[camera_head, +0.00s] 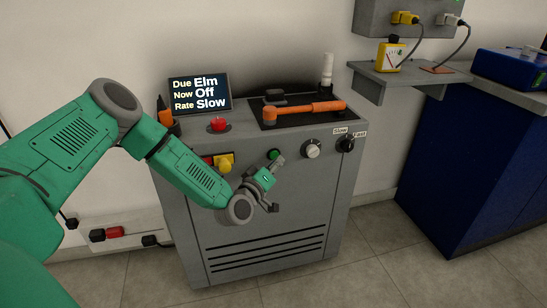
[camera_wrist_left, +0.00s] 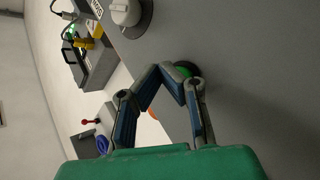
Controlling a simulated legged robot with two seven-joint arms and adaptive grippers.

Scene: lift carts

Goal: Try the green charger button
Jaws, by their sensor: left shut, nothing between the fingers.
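The green charger button (camera_head: 273,154) is on the front panel of a grey cart, between a yellow switch and a white-marked knob. My left gripper (camera_head: 279,162) is shut and empty, its fingertips just beside and below the button. In the left wrist view, the green button (camera_wrist_left: 184,71) shows partly behind the fingertips of my left gripper (camera_wrist_left: 176,78). I cannot tell whether the tips touch it. A black screen (camera_head: 200,94) on the cart top reads "Due Elm", "Now Off", "Rate Slow". My right gripper is not in view.
A wall shelf (camera_head: 408,79) and blue cabinet (camera_head: 455,165) stand right.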

